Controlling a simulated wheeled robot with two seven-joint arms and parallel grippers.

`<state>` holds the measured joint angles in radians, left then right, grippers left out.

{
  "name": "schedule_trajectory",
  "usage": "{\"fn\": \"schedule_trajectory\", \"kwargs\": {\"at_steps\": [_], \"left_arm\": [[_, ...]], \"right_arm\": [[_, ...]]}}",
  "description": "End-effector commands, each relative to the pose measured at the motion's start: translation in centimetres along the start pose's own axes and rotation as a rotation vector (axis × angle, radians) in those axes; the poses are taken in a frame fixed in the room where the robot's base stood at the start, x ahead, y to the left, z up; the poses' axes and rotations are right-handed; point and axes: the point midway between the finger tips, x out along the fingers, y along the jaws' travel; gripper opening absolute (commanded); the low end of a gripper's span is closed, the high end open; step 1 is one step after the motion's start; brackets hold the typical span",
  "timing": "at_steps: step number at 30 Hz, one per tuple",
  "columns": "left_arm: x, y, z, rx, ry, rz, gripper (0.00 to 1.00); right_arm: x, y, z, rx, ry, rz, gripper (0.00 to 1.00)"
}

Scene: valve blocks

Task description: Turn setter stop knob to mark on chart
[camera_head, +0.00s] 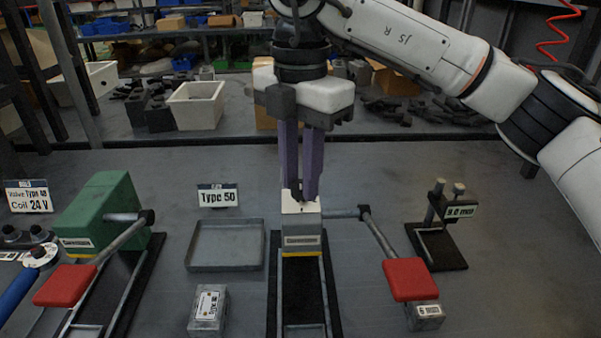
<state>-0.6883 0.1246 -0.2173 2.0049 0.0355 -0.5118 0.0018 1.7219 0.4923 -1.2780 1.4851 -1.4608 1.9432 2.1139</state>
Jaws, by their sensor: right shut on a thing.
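My right gripper (303,192) points straight down with its purple fingers over the grey block (302,226) in the middle. Its fingertips are shut at the top of this block, on what seems to be the setter stop knob; the fingers hide most of it. A white plate (292,206), perhaps the chart, shows around the fingertips; any mark on it is too small to read. The block carries a label and a yellow stripe and sits at the far end of a dark rail (303,290). My left gripper is not in view.
A lever with a red pad (410,279) reaches right of the block, near a small labelled block (424,317). A black two-post stand (437,243) is farther right. Left are an empty tray (226,266), a "Type 50" sign (218,196) and a green unit (102,213).

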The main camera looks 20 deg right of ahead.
Motion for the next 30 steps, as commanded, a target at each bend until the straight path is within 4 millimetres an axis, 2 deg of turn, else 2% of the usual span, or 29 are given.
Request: {"fn": "schedule_trajectory", "kwargs": {"at_steps": [8,9,12,23,26,30], "left_arm": [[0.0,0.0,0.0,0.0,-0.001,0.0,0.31],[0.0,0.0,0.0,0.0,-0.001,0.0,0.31],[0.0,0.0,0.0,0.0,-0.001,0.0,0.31],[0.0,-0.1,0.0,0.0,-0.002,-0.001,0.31],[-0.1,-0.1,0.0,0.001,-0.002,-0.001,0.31],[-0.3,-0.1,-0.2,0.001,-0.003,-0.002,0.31]], "right_arm": [[-0.3,0.1,0.1,0.005,-0.002,0.008,0.01],[-0.3,0.1,0.1,0.005,-0.002,0.008,0.26],[-0.2,0.1,0.1,0.004,-0.002,0.006,0.42],[-0.6,0.1,0.0,0.001,-0.001,0.003,0.42],[-1.9,0.1,0.0,0.001,-0.002,0.005,0.42],[-4.8,0.1,0.0,0.002,-0.002,0.007,0.42]]}}
